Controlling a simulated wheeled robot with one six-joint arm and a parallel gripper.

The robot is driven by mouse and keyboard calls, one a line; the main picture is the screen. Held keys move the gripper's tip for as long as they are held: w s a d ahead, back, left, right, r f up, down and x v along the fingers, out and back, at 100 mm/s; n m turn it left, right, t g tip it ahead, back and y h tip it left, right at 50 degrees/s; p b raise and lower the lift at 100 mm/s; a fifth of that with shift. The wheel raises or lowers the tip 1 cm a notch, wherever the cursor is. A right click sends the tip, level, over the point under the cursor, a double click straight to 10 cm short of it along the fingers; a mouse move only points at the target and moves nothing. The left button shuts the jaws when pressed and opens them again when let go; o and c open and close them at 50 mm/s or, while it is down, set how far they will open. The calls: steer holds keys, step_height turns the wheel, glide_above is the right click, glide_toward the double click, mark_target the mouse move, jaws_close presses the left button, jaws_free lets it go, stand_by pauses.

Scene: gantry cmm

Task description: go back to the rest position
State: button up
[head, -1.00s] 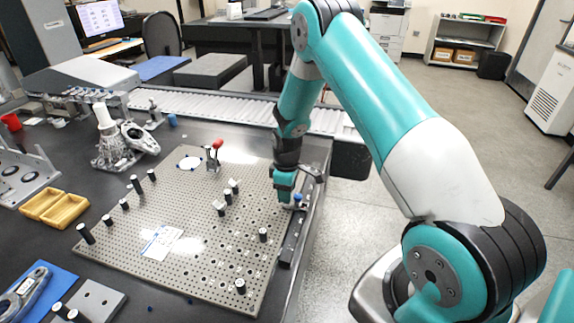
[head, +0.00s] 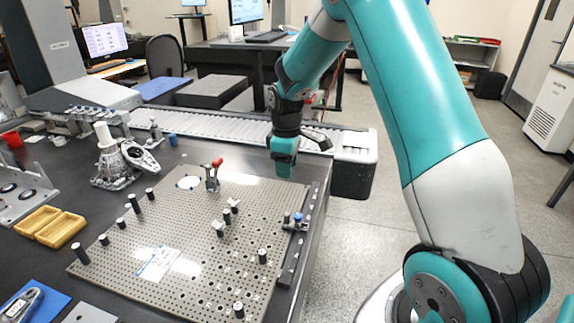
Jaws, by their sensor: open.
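My gripper (head: 284,172) shows in the head view above the far right part of the perforated fixture plate (head: 200,255). It points down, and no object shows in it. The gap between its fingers is too small to make out. A small blue-topped part (head: 298,218) stands on the dark rail (head: 292,258) along the plate's right edge, apart from my gripper and nearer to the camera.
Black and white posts (head: 262,256) and a red-handled clamp (head: 213,176) stand on the plate. A metal casting (head: 115,160), yellow trays (head: 48,226) and a roller conveyor (head: 215,130) lie left and behind. Open floor (head: 400,220) lies right of the table.

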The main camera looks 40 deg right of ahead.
stand_by(0.3)
steer(key=s+a+r+y, duration=0.1)
steer(key=s+a+r, duration=0.4)
steer(key=a, duration=0.3)
steer(key=s+a+r+y, duration=0.1)
steer(key=s+a+r, duration=0.4)
steer(key=a+r, duration=0.15)
steer(key=s+a+r+y, duration=0.1)
steer(key=s+a, duration=0.3)
steer(key=s, duration=0.5)
steer(key=s+a+r+y, duration=0.1)
steer(key=s+a+r, duration=0.1)
steer(key=s+a, duration=0.3)
steer(key=s, duration=0.4)
steer(key=shift+r+m, duration=0.2)
steer(key=shift+m, duration=0.1)
steer(key=shift+c, duration=0.2)
